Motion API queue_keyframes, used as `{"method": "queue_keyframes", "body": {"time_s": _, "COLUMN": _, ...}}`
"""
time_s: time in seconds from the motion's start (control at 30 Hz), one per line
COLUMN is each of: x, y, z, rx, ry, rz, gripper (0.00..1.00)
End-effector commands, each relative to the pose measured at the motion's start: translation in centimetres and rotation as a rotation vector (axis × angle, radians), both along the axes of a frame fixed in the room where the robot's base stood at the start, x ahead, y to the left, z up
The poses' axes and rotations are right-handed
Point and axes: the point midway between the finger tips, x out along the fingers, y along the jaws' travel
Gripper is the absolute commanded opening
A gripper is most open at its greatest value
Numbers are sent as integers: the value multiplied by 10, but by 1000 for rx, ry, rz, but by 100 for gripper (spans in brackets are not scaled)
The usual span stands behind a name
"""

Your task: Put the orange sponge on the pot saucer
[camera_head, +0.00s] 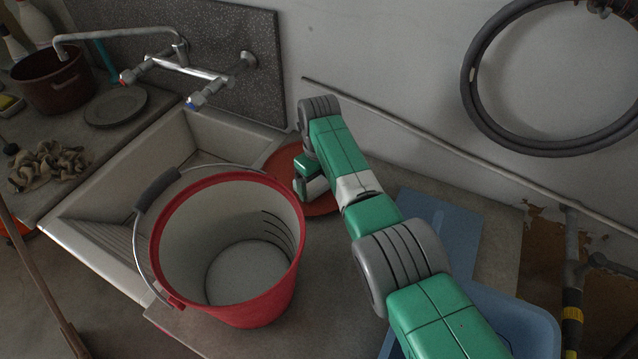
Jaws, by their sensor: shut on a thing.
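The pot saucer looks to be the flat orange-red disc (324,207) on the counter behind the red bucket, partly hidden by the bucket and my arm. My gripper (304,193) points down over this disc, close to the bucket's far rim. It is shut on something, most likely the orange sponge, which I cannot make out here. The fingertips are small and dark, so I cannot tell whether the held thing touches the disc.
The red bucket (272,293) stands close in front of my gripper, its handle leaning left. A sink (150,165) lies to the left, with a grey plate (115,106), a crumpled cloth (47,167) and a dark pot (55,85) beyond. Blue plastic (462,232) lies right.

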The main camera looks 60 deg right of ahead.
Motion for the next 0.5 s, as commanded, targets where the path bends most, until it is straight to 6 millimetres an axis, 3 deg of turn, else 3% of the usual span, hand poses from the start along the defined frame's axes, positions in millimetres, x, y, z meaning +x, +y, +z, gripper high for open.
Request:
{"method": "queue_keyframes", "body": {"time_s": 0.1, "x": 0, "y": 0, "z": -4, "rx": 1, "ry": 0, "rz": 0, "gripper": 64}}
{"method": "queue_keyframes", "body": {"time_s": 0.13, "x": 0, "y": 0, "z": -3, "rx": 1, "ry": 0, "rz": 0, "gripper": 89}}
{"method": "queue_keyframes", "body": {"time_s": 0.2, "x": 0, "y": 0, "z": -3, "rx": 1, "ry": 0, "rz": 0, "gripper": 100}}
{"method": "queue_keyframes", "body": {"time_s": 0.4, "x": 0, "y": 0, "z": -1, "rx": 0, "ry": 0, "rz": 0, "gripper": 100}}
{"method": "queue_keyframes", "body": {"time_s": 0.5, "x": 0, "y": 0, "z": 10, "rx": 0, "ry": -1, "rz": 1, "gripper": 100}}
